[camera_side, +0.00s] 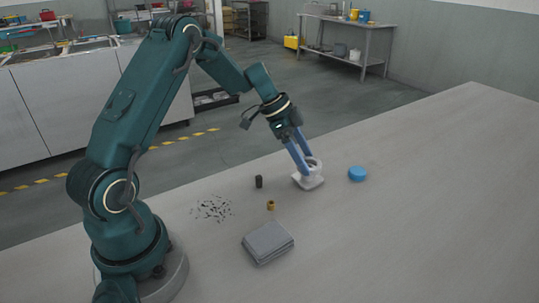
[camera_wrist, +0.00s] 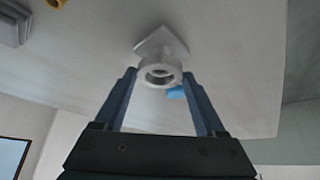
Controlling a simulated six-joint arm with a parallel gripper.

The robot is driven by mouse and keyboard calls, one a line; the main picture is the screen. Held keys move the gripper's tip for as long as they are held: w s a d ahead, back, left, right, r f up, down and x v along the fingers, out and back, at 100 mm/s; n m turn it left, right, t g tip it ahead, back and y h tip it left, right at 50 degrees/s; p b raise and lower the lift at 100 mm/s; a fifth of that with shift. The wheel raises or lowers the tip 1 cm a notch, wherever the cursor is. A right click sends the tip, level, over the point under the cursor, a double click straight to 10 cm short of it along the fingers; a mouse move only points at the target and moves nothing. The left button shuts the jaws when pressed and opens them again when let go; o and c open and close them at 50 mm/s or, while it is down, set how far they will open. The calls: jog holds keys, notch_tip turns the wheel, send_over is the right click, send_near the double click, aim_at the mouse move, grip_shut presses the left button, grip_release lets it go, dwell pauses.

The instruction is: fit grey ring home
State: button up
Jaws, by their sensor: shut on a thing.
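The grey ring (camera_wrist: 161,74) shows in the wrist view with its dark bore facing the camera. My gripper (camera_side: 308,166) has its two blue fingers on opposite sides of the ring and is shut on it. A pale fitting with a square base plate (camera_side: 308,182) stands on the table under the fingertips. The base plate (camera_wrist: 158,38) also shows behind the ring in the wrist view. The ring lines up closely with the fitting there, but I cannot tell whether it is seated or slightly above it. The fingers partly hide the ring in the side view.
A blue round piece (camera_side: 357,174) lies right of the fitting. A small dark block (camera_side: 259,182) and a brass piece (camera_side: 270,205) stand to its left. The table's right side is clear.

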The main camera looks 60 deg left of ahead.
jog(key=shift+f, duration=1.45)
dwell(3.5)
jog(key=o, duration=1.3)
jog(key=shift+o, duration=0.2)
jog(key=shift+v, duration=2.6)
jog(key=shift+d, duration=0.1)
